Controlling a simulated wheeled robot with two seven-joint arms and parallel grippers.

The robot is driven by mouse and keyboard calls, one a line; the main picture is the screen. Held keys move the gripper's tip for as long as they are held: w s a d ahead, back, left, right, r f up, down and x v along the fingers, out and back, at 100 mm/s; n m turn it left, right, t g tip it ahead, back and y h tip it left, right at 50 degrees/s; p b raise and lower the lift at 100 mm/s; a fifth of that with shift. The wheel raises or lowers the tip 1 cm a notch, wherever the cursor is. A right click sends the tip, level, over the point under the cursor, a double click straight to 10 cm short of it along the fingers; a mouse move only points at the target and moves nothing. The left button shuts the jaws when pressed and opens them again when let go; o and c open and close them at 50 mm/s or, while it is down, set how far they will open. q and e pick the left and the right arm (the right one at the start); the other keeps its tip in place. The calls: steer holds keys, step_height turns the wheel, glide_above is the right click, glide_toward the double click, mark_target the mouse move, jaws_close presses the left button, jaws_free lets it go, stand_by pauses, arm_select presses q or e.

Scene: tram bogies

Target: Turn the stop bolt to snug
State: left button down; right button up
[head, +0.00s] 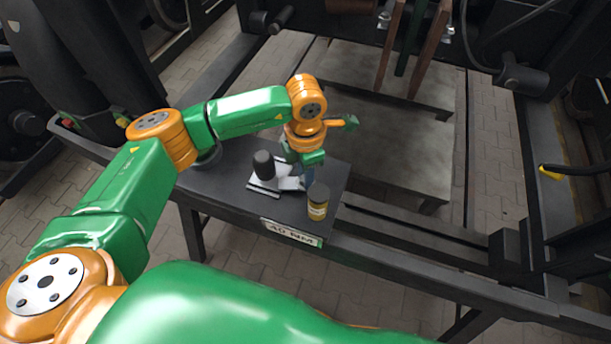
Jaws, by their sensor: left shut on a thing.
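My left arm reaches in from the left over a dark bench. My left gripper (306,167) points down just above the bench top and is shut on a small bluish thing, mostly hidden by the gripper, so I cannot tell what it is. I cannot make out the stop bolt for certain. A black cylinder (264,164) stands beside the gripper, to its left, by some pale flat pieces (291,183). My right gripper is not in view.
A dark bottle with a yellow label (317,207) stands near the front right corner of the bench (220,187), close to my left gripper. Dark frame beams lie to the right, and paving lies below.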

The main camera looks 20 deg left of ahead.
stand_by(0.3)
arm_select(q)
steer(key=c, duration=0.7)
jaws_free()
steer(key=shift+o, duration=0.2)
step_height(320, 180, up, 6)
steer(key=shift+r+b, duration=0.2)
steer(key=shift+b, duration=0.8)
steer(key=shift+r, duration=0.4)
